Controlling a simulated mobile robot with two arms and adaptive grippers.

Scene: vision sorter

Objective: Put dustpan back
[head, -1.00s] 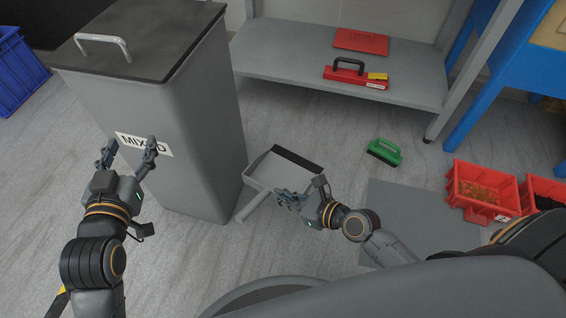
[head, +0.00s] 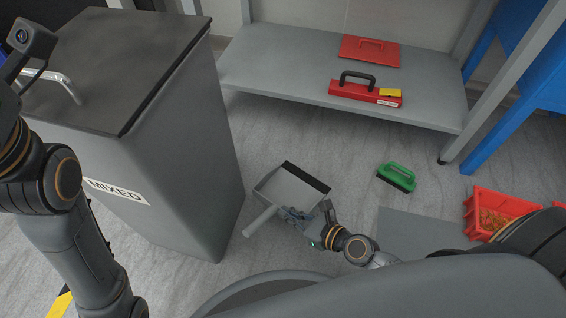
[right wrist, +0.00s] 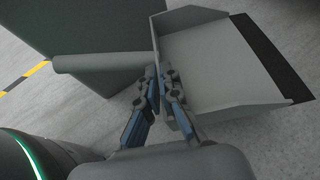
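The grey dustpan (head: 287,190) has a dark front lip and a light grey handle pointing to the lower left, beside the bin. My right gripper (head: 296,216) is at its rear edge. In the right wrist view, the fingers (right wrist: 160,92) are close together on the dustpan's rear wall near the handle's root, and the pan (right wrist: 208,70) extends to the right. I cannot tell whether the pan is touching the floor. My left arm rises along the left edge of the head view, with its fingers out of the picture.
A grey bin (head: 190,150) labelled MIXED stands left of the dustpan. A green brush (head: 398,172) lies on the floor to the right. A low grey shelf (head: 290,72) holds a red toolbox (head: 352,92) and a flat red item (head: 368,52). A red crate (head: 478,212) is at right.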

